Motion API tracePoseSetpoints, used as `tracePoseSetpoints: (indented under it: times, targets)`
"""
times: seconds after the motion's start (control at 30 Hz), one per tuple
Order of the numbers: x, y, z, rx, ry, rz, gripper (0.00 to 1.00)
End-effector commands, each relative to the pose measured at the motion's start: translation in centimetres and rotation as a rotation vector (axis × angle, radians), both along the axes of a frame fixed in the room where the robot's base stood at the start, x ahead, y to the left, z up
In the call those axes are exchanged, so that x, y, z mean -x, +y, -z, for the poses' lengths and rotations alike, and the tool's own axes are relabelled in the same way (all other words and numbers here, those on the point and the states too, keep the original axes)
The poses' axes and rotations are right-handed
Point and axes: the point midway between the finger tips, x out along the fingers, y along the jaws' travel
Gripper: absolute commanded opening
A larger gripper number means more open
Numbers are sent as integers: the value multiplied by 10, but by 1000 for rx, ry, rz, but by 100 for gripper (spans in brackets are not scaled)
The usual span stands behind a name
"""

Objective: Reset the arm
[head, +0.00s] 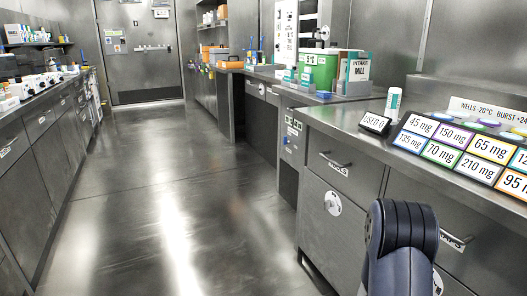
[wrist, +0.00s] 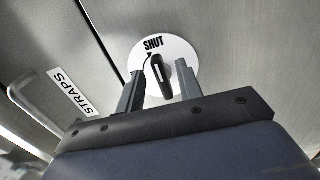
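My gripper (wrist: 160,70) is open in the wrist view, with its two grey fingers apart. A black knob (wrist: 160,78) on a round white dial plate (wrist: 185,50) marked "SHUT" shows between the fingers, with a gap on each side. Whether the fingertips reach past the knob's face cannot be told. My arm (head: 398,245) shows in the head view at the lower right, in front of the counter's drawers. It hides my gripper and most of a white dial there.
A drawer labelled "STRAPS" (wrist: 70,90) has a protruding handle (wrist: 30,95). Another dial (head: 333,203) is on the cabinet. The aisle floor (head: 170,190) is clear.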

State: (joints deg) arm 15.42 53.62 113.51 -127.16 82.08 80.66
Motion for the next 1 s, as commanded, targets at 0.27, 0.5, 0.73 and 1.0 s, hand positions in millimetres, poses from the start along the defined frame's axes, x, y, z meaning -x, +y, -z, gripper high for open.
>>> tracePoseSetpoints:
  times: [0.27,0.5,0.73,1.0]
  targets:
    - [-6,-14,-4,59,140,-1,35]
    - [-7,-13,-7,128,307,-1,35]
    - [-7,-13,-10,172,413,0,35]
    - [-8,-13,-9,184,441,-1,35]
